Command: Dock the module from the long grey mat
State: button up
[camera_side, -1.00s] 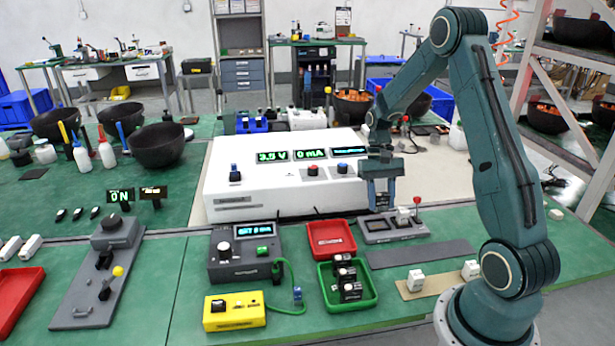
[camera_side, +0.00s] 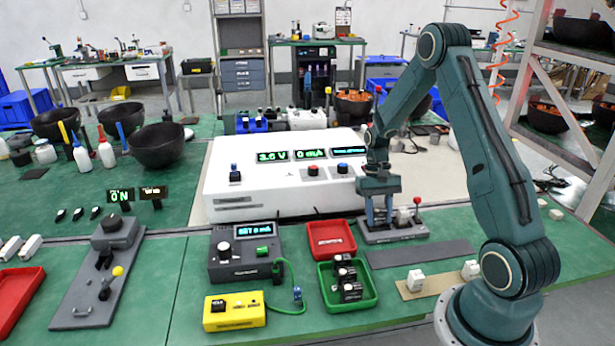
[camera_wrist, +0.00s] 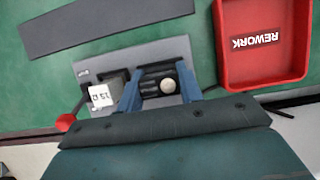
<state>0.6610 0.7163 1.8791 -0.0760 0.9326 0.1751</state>
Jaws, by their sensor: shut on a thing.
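My gripper (camera_side: 380,222) is low over the left part of a grey dock plate (camera_side: 418,234). In the wrist view its blue fingers (camera_wrist: 160,90) are shut on a dark module (camera_wrist: 150,85) with a round pale top. Whether the module is seated in the dock or just above it, I cannot tell. A grey block with a white numbered face (camera_wrist: 101,95) stands on the plate beside the fingers, with a red lever knob (camera_wrist: 67,122) beyond it. The long grey mat (camera_side: 420,253) lies bare in front of the dock; it also shows in the wrist view (camera_wrist: 100,22).
A red REWORK tray (camera_side: 331,238) is left of the dock, with a green tray (camera_side: 322,292) of several dark modules before it. A tan mat (camera_side: 440,285) carries two white blocks. A white instrument box (camera_side: 270,205) stands behind. A grey meter (camera_side: 222,272) is further left.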

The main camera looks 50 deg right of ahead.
jog(key=shift+f, duration=0.1)
jog(key=o, duration=1)
jog(key=v, duration=1.2)
jog(key=shift+a+r, duration=0.1)
jog(key=shift+r, duration=0.1)
